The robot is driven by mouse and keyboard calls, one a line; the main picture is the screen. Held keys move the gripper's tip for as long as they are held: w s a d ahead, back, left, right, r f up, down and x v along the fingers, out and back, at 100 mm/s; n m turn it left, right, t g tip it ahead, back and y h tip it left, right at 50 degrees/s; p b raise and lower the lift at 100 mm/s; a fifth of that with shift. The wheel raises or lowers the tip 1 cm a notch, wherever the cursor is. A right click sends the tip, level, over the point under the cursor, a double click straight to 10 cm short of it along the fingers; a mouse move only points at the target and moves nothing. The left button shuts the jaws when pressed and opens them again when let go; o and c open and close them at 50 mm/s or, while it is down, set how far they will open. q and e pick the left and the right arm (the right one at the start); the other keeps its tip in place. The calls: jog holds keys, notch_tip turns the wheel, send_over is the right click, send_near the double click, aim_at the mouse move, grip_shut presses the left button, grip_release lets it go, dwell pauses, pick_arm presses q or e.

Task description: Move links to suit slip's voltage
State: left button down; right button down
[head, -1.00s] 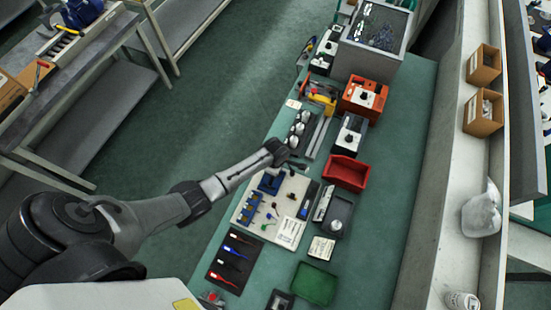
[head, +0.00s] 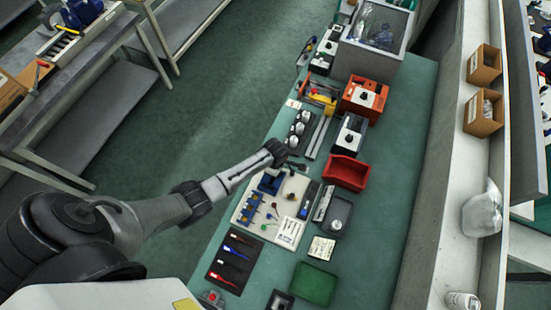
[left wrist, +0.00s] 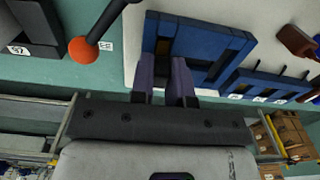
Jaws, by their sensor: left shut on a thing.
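My left gripper (head: 291,165) reaches in over the far edge of a pale board (head: 258,239) on the green bench. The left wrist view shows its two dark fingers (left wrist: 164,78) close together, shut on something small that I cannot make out. The fingertips are at the left part of a blue framed block (left wrist: 215,45); whether they touch it is unclear. The same block (head: 269,183) lies on the board in the head view. Beside it is a smaller blue block (head: 253,207); small coloured pieces and a printed card (head: 289,232) are also on the board. My right gripper is out of view.
A dark mat with screwdrivers (head: 234,257) lies at the near left. A red bin (head: 347,173), grey tray (head: 337,217) and green tray (head: 314,285) stand to the right. A rod with an orange ball (left wrist: 81,49) is close in the wrist view. The bench's right strip is clear.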

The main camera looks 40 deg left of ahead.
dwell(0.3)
pick_arm(q)
jog(key=c, duration=0.9)
grip_release()
jog(key=shift+f, duration=0.1)
jog(key=shift+o, duration=0.2)
notch_tip(320, 180, up, 4)
jog(key=p, duration=0.4)
jog(key=shift+r+p, duration=1.8)
jog(key=shift+p, duration=0.55)
